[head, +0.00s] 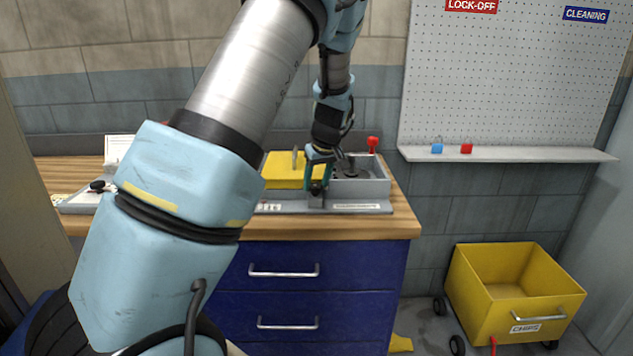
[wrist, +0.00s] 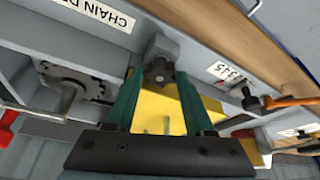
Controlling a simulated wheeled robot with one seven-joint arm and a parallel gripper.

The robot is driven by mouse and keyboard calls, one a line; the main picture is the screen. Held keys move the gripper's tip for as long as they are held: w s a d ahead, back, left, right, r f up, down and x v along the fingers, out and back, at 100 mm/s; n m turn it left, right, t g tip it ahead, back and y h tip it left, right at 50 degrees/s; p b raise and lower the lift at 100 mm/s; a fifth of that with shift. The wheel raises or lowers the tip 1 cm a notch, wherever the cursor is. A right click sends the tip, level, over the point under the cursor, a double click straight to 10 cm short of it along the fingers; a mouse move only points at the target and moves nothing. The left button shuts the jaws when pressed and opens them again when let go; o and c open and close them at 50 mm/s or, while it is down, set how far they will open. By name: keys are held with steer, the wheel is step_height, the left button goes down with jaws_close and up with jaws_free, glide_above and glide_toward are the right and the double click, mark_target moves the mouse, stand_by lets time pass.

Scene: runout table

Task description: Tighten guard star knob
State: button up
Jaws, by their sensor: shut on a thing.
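My gripper (head: 319,178) reaches down over the grey housing on the bench, with its two green fingers at the front edge of the yellow guard (head: 281,171). In the wrist view, my gripper (wrist: 158,76) has one finger on each side of the dark star knob (wrist: 159,71) and is shut on it. The knob also shows as a small dark shape in the head view (head: 317,188), partly hidden by the fingers. The yellow guard (wrist: 160,108) lies behind the knob between the fingers. Whether the knob is tight cannot be told.
A toothed sprocket (wrist: 76,86) sits in the open grey housing (head: 374,187). A red knob (head: 372,142) stands up behind it. Another dark knob (wrist: 250,101) and an orange handle (wrist: 292,101) lie to the right in the wrist view. A yellow chip bin (head: 516,290) stands on the floor.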

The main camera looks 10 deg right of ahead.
jaws_close()
steer(key=shift+a, duration=0.1)
steer(key=m+b, duration=0.1)
steer(key=m+h+b, duration=0.1)
steer(key=m, duration=0.1)
steer(key=m+b, duration=0.1)
steer(key=shift+a+f+m+h, duration=0.1)
steer(key=shift+a+m+h, duration=0.2)
steer(key=shift+h, duration=0.1)
steer(key=shift+w+m+g+h+b, duration=0.15)
steer(key=shift+m+h+b, duration=0.25)
steer(key=shift+m, duration=0.75)
steer(key=shift+s+m+g+h+b, duration=0.15)
steer(key=shift+m+h+b, duration=0.2)
steer(key=shift+m, duration=0.8)
steer(key=shift+w, duration=0.1)
steer(key=o, duration=0.6)
jaws_free()
